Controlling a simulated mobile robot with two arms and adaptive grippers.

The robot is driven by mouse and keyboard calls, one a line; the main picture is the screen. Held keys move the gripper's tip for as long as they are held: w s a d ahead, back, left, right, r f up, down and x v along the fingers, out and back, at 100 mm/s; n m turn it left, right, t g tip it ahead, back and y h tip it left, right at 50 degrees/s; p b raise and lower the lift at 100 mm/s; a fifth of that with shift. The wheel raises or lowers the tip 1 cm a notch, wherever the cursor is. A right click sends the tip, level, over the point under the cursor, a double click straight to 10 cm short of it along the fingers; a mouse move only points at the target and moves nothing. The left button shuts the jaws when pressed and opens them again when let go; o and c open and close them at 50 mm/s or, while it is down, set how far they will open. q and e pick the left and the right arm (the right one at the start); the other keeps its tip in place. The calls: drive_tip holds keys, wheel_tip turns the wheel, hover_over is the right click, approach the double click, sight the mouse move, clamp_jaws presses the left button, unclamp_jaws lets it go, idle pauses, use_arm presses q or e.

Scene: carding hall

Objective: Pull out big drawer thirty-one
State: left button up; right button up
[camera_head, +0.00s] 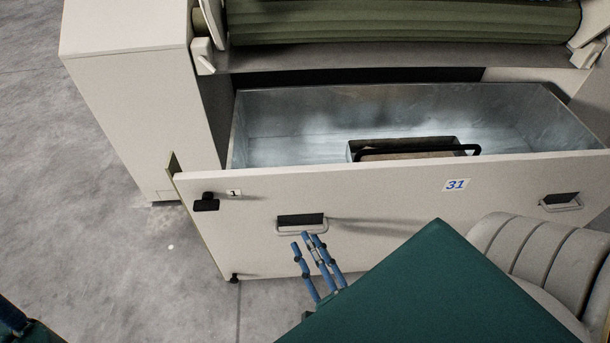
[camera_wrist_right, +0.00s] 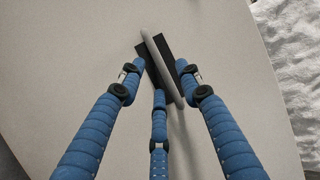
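The big drawer (camera_head: 350,200) marked 31 is pulled part-way out of the machine, so its metal inside shows. Its pale front has a left bail handle (camera_head: 290,229) over a dark recess and a like handle (camera_head: 562,207) at the right. My right gripper (camera_head: 309,240) is just in front of the left handle, its blue fingers spread. In the right wrist view the handle (camera_wrist_right: 151,44) runs slantwise between the open fingertips; I cannot tell whether they touch it. Only a bit of my left gripper (camera_head: 12,317) shows at the lower left corner.
A box with a black handle (camera_head: 420,151) lies inside the drawer. A black latch (camera_head: 206,202) sits at the front's left end beside a small "1" label. A green roller (camera_head: 400,22) is above. Grey floor (camera_head: 80,200) is clear at the left.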

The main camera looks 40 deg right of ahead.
drive_tip(key=v, duration=1)
drive_tip(key=shift+d, duration=0.1)
